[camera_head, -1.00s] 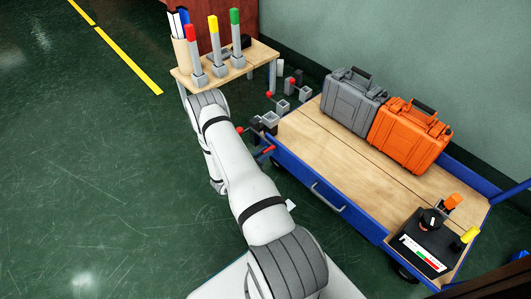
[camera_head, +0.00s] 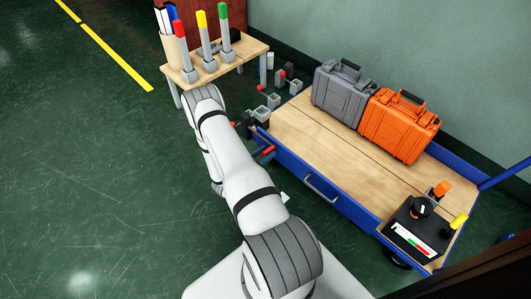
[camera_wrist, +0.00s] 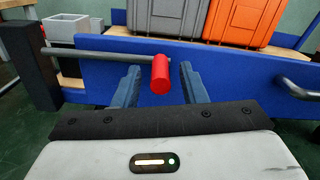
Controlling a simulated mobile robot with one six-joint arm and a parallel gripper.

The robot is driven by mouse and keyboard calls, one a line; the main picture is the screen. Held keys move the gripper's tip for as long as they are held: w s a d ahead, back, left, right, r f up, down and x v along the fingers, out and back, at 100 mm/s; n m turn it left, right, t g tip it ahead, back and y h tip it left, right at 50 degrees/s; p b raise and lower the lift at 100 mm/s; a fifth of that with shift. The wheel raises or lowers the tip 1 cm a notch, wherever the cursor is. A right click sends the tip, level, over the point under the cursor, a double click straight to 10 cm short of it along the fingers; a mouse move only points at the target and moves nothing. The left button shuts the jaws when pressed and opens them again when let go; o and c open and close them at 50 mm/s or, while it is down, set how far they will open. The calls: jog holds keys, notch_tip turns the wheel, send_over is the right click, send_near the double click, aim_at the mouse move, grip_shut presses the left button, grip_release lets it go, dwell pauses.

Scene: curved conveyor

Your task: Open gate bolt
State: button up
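In the wrist view, a grey bolt rod (camera_wrist: 95,56) runs from a black post (camera_wrist: 35,65) at the left. It ends in a red cylindrical knob (camera_wrist: 161,75) that hangs in front of the cart's blue side. My gripper (camera_wrist: 158,84) is open, one blue-grey finger on each side of the knob. I cannot tell whether either finger touches it. In the head view my white arm hides most of the gripper, and several red knobs show near the cart's left end, one of them beside its blue side (camera_head: 268,150).
The blue cart (camera_head: 340,200) carries a grey case (camera_head: 340,90), an orange case (camera_head: 398,125) and a black control box (camera_head: 412,228). A wooden table (camera_head: 245,48) with a signal-light set stands at the back. Open green floor (camera_head: 80,170) lies at the left.

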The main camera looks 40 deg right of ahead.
jog(key=a+p, duration=0.2)
jog(key=a, duration=0.5)
jog(key=shift+s+a, duration=0.35)
jog(key=shift+a, duration=0.05)
dwell(0.3)
jog(key=s+a+r+m+g+y+p, duration=0.15)
jog(key=r+m+p, duration=0.25)
jog(key=r, duration=0.8)
jog(key=a+r+m+g+y+p, duration=0.1)
jog(key=r+m+g+y+p, duration=0.3)
jog(key=r, duration=0.9)
jog(key=s+a+r+m+g+y+p, duration=0.15)
jog(key=r+m+p, duration=0.3)
jog(key=r, duration=0.75)
jog(key=s+a+r+m+t+y+p, duration=0.2)
jog(key=s+a+r+m+y+p, duration=0.1)
jog(key=r, duration=0.9)
jog(key=s+a+r+m+t+y+p, duration=0.2)
jog(key=a+r+p, duration=0.6)
jog(key=r, duration=0.4)
jog(key=s+a+r+m+t+y+p, duration=0.3)
jog(key=s+a+r+y+p, duration=0.3)
jog(key=r, duration=0.7)
jog(key=shift+s+m+t+p, duration=0.35)
jog(key=shift+t+p, duration=0.15)
jog(key=shift+p, duration=0.3)
